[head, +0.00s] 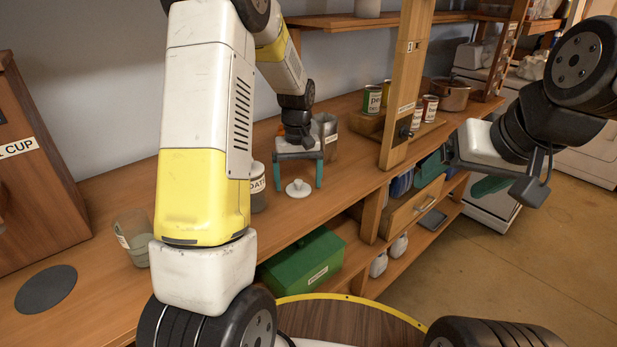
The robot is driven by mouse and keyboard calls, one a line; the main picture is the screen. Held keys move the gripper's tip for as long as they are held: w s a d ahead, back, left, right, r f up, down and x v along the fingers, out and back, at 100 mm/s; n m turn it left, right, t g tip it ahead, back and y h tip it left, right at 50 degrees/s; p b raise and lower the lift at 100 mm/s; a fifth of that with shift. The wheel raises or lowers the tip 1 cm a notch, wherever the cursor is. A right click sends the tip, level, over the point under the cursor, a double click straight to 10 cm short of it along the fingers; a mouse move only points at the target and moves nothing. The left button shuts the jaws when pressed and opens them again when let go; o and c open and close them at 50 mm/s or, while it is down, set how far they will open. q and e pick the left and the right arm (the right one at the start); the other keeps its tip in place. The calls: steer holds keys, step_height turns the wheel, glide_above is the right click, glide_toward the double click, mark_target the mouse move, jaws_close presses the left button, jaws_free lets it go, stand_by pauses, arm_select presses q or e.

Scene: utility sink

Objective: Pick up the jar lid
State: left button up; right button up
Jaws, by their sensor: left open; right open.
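The jar lid (298,188) is a small white disc with a knob, lying on the wooden counter. My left gripper (296,186) is open and points down, with one teal finger on each side of the lid. The fingertips are close to the counter; I cannot tell if they touch it or the lid. A grey jar with an "OAT…" label (258,187) stands just left of the lid, partly hidden by my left arm. My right gripper (461,177) is open and empty, out in front of the counter's right part.
A metal canister (327,135) stands behind my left gripper. A glass cup (134,238) is at the left. A green box (303,262) sits below the counter.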

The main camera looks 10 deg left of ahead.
arm_select(q)
steer(key=shift+f, duration=0.3)
steer(key=c, duration=1.6)
steer(key=shift+o, duration=0.2)
steer(key=shift+r, duration=0.1)
